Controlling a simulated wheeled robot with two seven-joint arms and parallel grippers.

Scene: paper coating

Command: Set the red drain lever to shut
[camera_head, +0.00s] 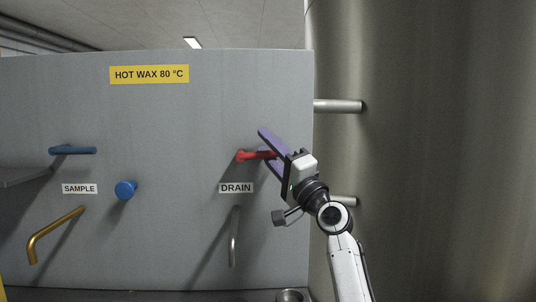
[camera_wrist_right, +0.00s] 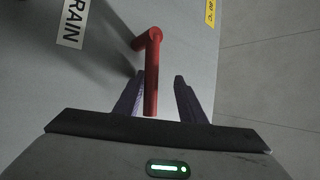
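The red drain lever (camera_head: 248,156) is on the grey panel, just above the DRAIN label (camera_head: 236,188). Its handle points to the right, roughly level, in the head view. My right gripper (camera_head: 264,143) has its purple fingers apart on either side of the handle. In the right wrist view the red lever (camera_wrist_right: 152,75) runs between the fingertips of the right gripper (camera_wrist_right: 158,77), with a clear gap to the right finger. The left finger is very close to the handle; contact cannot be told. My left gripper is not in view.
A blue lever (camera_head: 72,150), a blue knob (camera_head: 125,189) and a brass spout (camera_head: 52,236) are at the panel's left. A steel spout (camera_head: 234,238) hangs below the DRAIN label. A yellow HOT WAX sign (camera_head: 149,74) is above. Pipes (camera_head: 338,106) stick out right of the panel.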

